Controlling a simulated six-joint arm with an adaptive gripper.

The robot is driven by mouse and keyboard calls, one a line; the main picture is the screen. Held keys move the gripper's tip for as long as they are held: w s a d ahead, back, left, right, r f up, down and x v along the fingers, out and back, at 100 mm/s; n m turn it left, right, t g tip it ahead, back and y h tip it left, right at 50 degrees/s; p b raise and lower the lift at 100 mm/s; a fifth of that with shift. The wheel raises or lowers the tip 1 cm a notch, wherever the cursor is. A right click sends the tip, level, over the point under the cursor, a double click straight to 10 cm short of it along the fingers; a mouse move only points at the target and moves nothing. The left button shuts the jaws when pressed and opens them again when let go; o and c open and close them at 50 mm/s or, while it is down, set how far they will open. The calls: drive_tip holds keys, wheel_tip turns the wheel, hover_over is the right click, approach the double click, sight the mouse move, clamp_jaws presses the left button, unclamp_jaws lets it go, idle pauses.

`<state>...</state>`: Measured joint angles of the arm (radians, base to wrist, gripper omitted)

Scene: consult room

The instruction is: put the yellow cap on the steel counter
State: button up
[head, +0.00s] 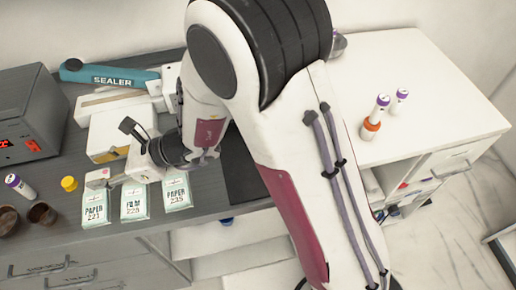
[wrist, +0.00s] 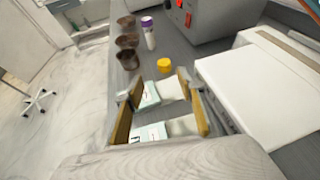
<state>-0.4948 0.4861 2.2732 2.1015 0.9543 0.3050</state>
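The yellow cap (head: 69,183) stands on the dark grey counter (head: 60,215), left of my gripper (head: 102,181) in the head view. In the wrist view the cap (wrist: 164,65) lies just beyond my fingertips. My gripper (wrist: 158,88) is open there, its two fingers wide apart. Nothing is held between them; paper packets on the counter show in the gap. The cap is clear of both fingers. I cannot tell which surface is the steel counter.
Packets (head: 134,202) lie below my gripper. Brown cups (head: 42,213) and a purple-capped tube (head: 20,186) stand left of the cap. A grey device (head: 38,112), a sealer (head: 110,76) and white boxes stand behind. A white cabinet (head: 430,85) at right holds tubes.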

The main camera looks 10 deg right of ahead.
drive_tip(key=s+d+r+n+g+h, duration=0.3)
drive_tip(key=s+d+r+n, duration=0.65)
drive_tip(key=d+n, duration=0.2)
drive_tip(key=s+d+r+n+t+h, duration=0.1)
drive_tip(key=s+d+n+t+h, duration=0.1)
drive_tip(key=d, duration=0.8)
drive_tip(key=s+d+r+n+t+h, duration=0.1)
drive_tip(key=d+h, duration=0.4)
drive_tip(key=d, duration=0.5)
drive_tip(key=s+d+r+n+t+h, duration=0.1)
drive_tip(key=d+n, duration=0.4)
drive_tip(key=d, duration=0.5)
drive_tip(key=s+t+h, duration=0.1)
drive_tip(key=s+h, duration=0.1)
drive_tip(key=shift+s+d+t, duration=0.3)
drive_tip(key=shift+s+t, duration=0.05)
drive_tip(key=shift+t, duration=0.05)
